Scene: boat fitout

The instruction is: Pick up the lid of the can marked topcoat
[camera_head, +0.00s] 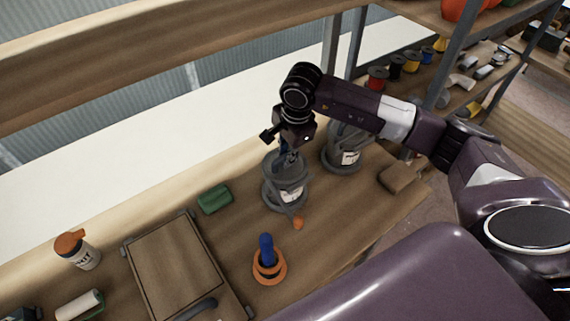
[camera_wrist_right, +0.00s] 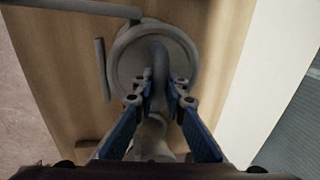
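Two grey cans with white labels stand on the wooden bench. The nearer can (camera_head: 284,193) is under my right gripper, and the other can (camera_head: 343,155) stands behind it to the right. The label writing is too small to read, so I cannot tell which is topcoat. My right gripper (camera_head: 287,160) points down at the top of the nearer can. In the right wrist view its blue fingers (camera_wrist_right: 160,92) lie on both sides of the curved grey lid handle (camera_wrist_right: 158,60), very close to it. Whether they press on it I cannot tell. My left gripper is out of view.
A green block (camera_head: 214,199), an orange-and-blue tool (camera_head: 267,266), a small orange piece (camera_head: 298,223) and a brown block (camera_head: 399,178) lie around the cans. A wooden case (camera_head: 175,265) and an orange-capped bottle (camera_head: 78,250) are at left. A shelf rack with spools (camera_head: 396,66) stands behind.

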